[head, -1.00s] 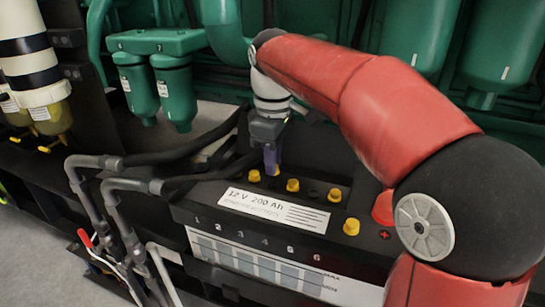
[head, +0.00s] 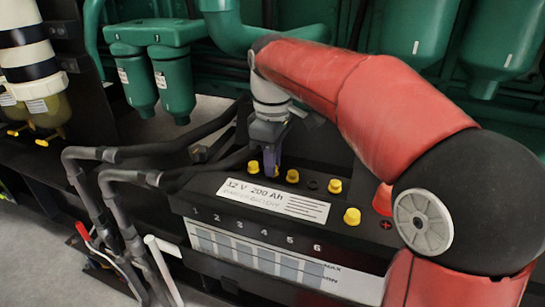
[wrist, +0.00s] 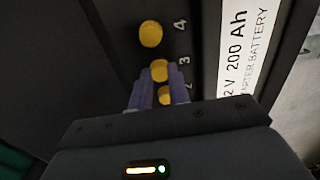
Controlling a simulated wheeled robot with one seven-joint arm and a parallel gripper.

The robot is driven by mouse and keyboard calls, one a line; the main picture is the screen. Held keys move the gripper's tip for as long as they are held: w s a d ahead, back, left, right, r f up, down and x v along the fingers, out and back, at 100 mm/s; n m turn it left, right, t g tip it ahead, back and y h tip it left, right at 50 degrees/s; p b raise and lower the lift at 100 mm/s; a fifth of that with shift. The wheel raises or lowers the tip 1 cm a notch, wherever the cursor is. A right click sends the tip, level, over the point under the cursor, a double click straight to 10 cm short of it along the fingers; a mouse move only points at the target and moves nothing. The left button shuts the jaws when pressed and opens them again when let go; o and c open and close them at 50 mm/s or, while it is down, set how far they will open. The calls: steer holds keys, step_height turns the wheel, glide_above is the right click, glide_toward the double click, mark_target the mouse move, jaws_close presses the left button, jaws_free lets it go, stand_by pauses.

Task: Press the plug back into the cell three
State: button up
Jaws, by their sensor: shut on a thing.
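The black battery (head: 185,205) has cell numbers along its front edge and a row of yellow plugs on top. My gripper (head: 272,168) points down over the row, between two yellow plugs. In the wrist view my gripper (wrist: 158,82) is shut on a yellow plug (wrist: 159,68) beside the printed 3. The plug sits at the cell three spot; its lower part is hidden, so I cannot tell how deep it sits. The cell four plug (wrist: 151,34) is apart from my fingers. The cell two plug (wrist: 165,95) is partly hidden by my gripper.
A dark, uncapped cell opening (head: 313,185) shows between the cell four plug (head: 292,176) and another plug (head: 335,186). A separate yellow plug (head: 352,216) is near the front edge, by a red terminal cover (head: 383,199). Grey hoses (head: 150,155) run at the left.

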steer(key=o, duration=0.8)
steer(key=shift+r, duration=0.1)
steer(key=shift+r+p, duration=2.5)
steer(key=shift+f, duration=0.1)
jaws_close()
